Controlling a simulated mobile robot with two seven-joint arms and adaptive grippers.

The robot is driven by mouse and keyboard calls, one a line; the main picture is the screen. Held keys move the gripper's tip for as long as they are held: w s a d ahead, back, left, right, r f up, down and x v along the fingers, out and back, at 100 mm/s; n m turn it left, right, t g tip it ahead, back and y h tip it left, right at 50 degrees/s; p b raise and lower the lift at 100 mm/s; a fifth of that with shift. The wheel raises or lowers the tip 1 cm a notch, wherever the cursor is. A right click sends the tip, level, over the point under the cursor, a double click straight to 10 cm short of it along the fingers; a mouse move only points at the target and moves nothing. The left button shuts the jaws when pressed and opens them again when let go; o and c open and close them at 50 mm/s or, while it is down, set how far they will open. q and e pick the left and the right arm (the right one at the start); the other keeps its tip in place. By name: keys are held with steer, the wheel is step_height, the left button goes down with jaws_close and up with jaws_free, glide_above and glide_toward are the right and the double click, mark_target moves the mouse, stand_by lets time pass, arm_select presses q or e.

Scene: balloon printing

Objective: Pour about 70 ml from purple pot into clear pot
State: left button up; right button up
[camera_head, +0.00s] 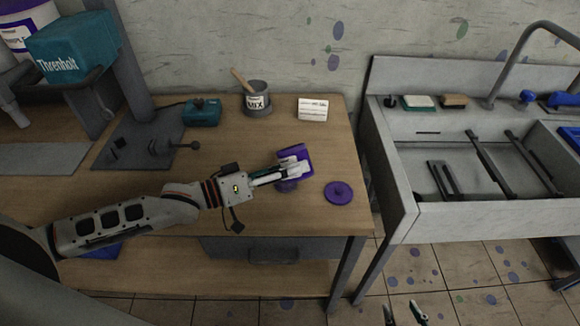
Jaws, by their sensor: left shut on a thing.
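My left gripper (296,171) is shut on the purple pot (301,151), over the right part of the wooden bench. The pot appears tilted, and the fingers cover part of it. More purple shows below the fingers; I cannot tell whether it is the same pot. A round purple lid (339,192) lies flat on the bench to the right of the gripper. I cannot make out the clear pot. My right gripper (405,315) shows only as two separated fingertips at the bottom edge, away from the bench.
A grey MIX pot (258,101) with a wooden stick stands at the back of the bench (240,150). Beside it are a teal device (201,113) and a white card (312,108). A sink unit (470,205) stands to the right, across a narrow gap.

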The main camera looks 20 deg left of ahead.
arm_select(q)
steer(key=shift+n, duration=1.3)
stand_by(0.5)
steer(key=shift+m, duration=1.2)
steer(key=m, duration=0.3)
steer(key=shift+w+a+f, duration=0.15)
steer(key=m, duration=0.3)
steer(key=shift+w+a+f+m, duration=0.3)
steer(key=shift+w+f, duration=0.05)
steer(key=shift+f, duration=0.05)
